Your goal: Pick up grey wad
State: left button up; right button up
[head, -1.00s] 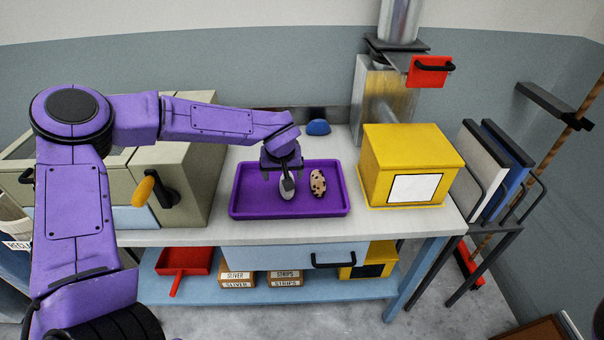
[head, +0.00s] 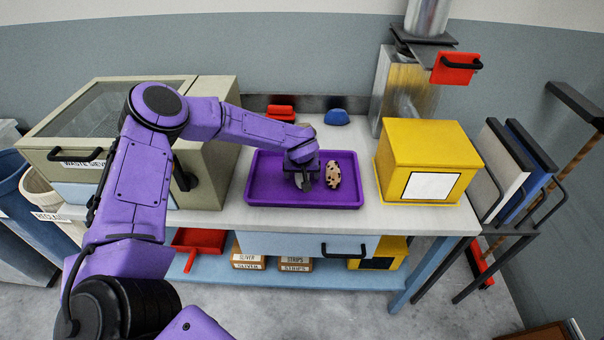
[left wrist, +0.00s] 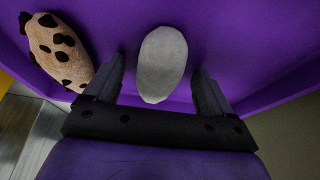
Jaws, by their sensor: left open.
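The grey wad (left wrist: 162,64) is a smooth pale oval lying on the purple tray (head: 262,198). In the left wrist view it sits between the two dark fingers of my left gripper (left wrist: 160,80), with a gap on each side. In the head view my left gripper (head: 304,182) points down low over the middle of the tray and mostly hides the wad. It is open and holds nothing. My right gripper is not in view.
A tan, black-spotted wad (head: 333,175) lies close to the right of the gripper; it also shows in the left wrist view (left wrist: 58,48). A yellow box (head: 425,160) stands right of the tray. A beige waste machine (head: 200,150) stands left. A blue object (head: 336,117) lies behind.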

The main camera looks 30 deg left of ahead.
pick_arm(q)
jog(key=c, duration=1.1)
jog(key=shift+c, duration=0.2)
